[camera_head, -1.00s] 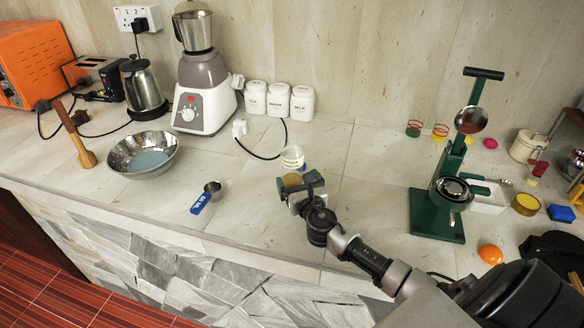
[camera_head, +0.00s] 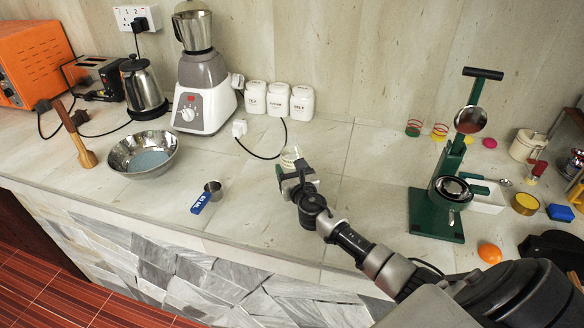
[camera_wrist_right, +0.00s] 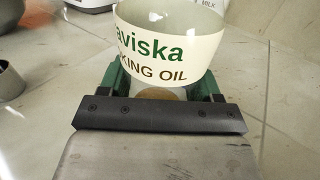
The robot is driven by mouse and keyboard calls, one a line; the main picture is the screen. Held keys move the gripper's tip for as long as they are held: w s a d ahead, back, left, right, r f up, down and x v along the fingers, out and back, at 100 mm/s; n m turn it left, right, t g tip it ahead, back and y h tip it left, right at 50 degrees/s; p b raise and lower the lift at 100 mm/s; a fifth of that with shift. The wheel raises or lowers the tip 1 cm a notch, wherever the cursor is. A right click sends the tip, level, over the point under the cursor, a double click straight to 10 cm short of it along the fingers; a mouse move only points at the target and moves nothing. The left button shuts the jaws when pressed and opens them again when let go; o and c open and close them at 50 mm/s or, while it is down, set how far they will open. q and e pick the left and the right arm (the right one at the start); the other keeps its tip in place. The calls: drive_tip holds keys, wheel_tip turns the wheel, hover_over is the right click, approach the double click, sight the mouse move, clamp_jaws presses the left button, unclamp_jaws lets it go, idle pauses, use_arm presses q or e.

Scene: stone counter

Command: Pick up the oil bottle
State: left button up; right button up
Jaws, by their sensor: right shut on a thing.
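The oil bottle (camera_wrist_right: 170,45) shows in the right wrist view with a cream label reading "aviska" and "KING OIL" in part. It also shows in the head view (camera_head: 289,155) as a small pale shape at the middle of the counter, mostly hidden behind my right gripper. My right gripper (camera_head: 292,178) is shut on the oil bottle. In the right wrist view its green-edged fingers (camera_wrist_right: 160,88) are on both sides of the bottle's lower visible part, where a brown round patch shows. Whether the bottle touches the counter is unclear. My left gripper is not in view.
A metal measuring cup with a blue handle (camera_head: 201,204) and a steel bowl (camera_head: 142,160) lie to the left. A blender (camera_head: 205,90) and white canisters (camera_head: 278,98) stand behind. A green press (camera_head: 437,210) stands right, with an orange ball (camera_head: 490,253) near it.

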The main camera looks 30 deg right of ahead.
sight(291, 158)
drive_tip(key=shift+r, duration=0.25)
drive_tip(key=shift+r+p, duration=0.9)
drive_tip(key=shift+r, duration=0.9)
drive_tip(key=s+d+r, duration=0.6)
drive_tip(key=s+r, duration=0.1)
drive_tip(key=s, duration=0.3)
drive_tip(key=shift+p, duration=0.35)
